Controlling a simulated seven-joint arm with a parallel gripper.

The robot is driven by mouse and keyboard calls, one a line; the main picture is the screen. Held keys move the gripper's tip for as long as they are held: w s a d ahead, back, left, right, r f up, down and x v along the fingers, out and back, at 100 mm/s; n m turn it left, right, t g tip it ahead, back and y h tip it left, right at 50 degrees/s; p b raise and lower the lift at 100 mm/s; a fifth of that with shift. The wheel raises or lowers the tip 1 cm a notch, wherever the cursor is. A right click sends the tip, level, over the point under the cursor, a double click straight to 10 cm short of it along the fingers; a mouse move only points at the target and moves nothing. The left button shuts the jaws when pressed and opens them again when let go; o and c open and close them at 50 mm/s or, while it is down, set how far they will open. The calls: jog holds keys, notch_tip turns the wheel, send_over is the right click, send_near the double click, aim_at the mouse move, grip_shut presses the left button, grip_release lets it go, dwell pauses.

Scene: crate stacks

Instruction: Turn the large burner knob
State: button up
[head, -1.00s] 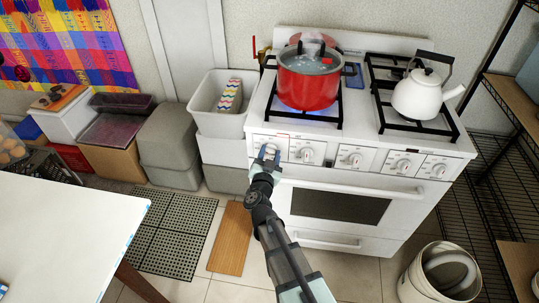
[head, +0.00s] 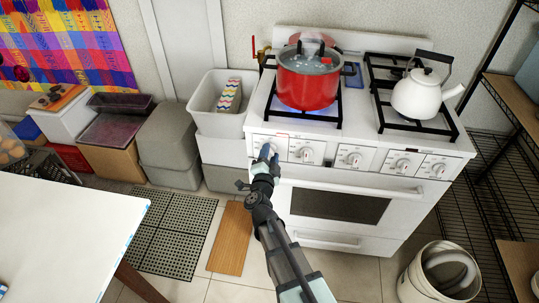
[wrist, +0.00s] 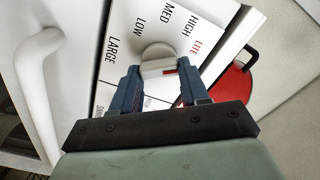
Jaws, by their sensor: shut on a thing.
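The large burner knob is the leftmost knob on the stove's white front panel (head: 375,160). In the wrist view the pale knob (wrist: 156,55) stands between the blue fingers of my gripper (wrist: 158,72), with a red mark at its lower side. LARGE, LOW, MED, HIGH and LITE are printed around it. My gripper (head: 267,155) is shut on this knob, and its fingers hide most of it in the head view. A blue flame shows under the red pot (head: 308,85) on the left burner.
A white kettle (head: 419,95) stands on the right burner. The oven door handle (head: 350,190) runs just below the knobs; it also shows at the left in the wrist view (wrist: 30,80).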

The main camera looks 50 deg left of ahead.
jog(key=m, duration=0.7)
jog(key=shift+f, duration=0.15)
dwell(0.6)
jog(key=o, duration=1.1)
jog(key=shift+c, duration=0.2)
jog(key=shift+d, duration=0.1)
jog(key=v, duration=1.3)
jog(key=shift+s+d, duration=0.25)
